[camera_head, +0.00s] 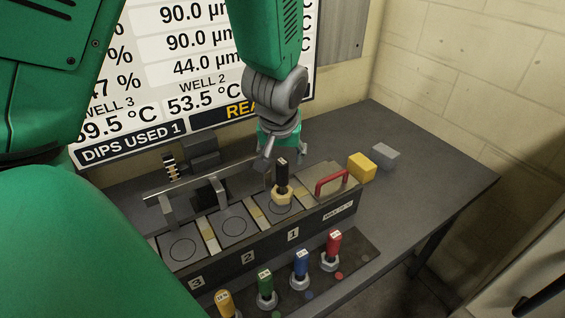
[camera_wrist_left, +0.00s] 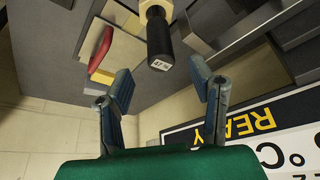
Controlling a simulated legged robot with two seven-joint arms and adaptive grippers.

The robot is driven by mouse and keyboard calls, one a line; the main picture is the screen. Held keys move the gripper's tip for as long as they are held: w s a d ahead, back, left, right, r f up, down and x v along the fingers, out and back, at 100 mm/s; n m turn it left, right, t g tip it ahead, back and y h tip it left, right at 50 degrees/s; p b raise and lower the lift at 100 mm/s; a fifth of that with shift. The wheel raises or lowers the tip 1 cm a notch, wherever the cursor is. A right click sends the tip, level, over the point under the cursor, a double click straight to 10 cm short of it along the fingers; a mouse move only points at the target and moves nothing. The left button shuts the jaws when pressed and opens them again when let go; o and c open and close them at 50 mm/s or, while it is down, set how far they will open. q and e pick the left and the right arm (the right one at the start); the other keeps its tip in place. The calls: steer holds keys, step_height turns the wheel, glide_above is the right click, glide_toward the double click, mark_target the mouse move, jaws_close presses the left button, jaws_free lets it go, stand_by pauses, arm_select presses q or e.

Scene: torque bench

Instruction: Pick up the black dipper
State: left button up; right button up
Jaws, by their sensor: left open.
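The black dipper (camera_head: 282,176) stands upright in a brass-coloured nut-like collar (camera_head: 281,198) at well 1 of the dark bench block. In the left wrist view the black dipper (camera_wrist_left: 159,40) shows its pale end label, ahead of and roughly between the two fingers. My left gripper (camera_head: 278,157) is open and empty, just behind the dipper's top in the head view. Its spread fingers (camera_wrist_left: 162,78) also show in the left wrist view, and they do not appear to touch the dipper. My right gripper is not in view.
A red handle (camera_head: 332,182) sits right of the dipper. Yellow (camera_head: 362,167) and grey (camera_head: 385,156) blocks lie beyond it. Red (camera_head: 333,245), blue (camera_head: 301,264), green (camera_head: 265,283) and yellow (camera_head: 225,303) dippers stand in front. A display (camera_head: 180,95) stands behind. The table's right side is clear.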

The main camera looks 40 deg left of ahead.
mark_target(282, 163)
arm_select(q)
steer(key=x, duration=0.3)
steer(key=shift+s+f, duration=0.15)
steer(key=shift+f, duration=0.75)
steer(key=shift+a, duration=0.1)
jaws_close()
steer(key=shift+r, duration=0.2)
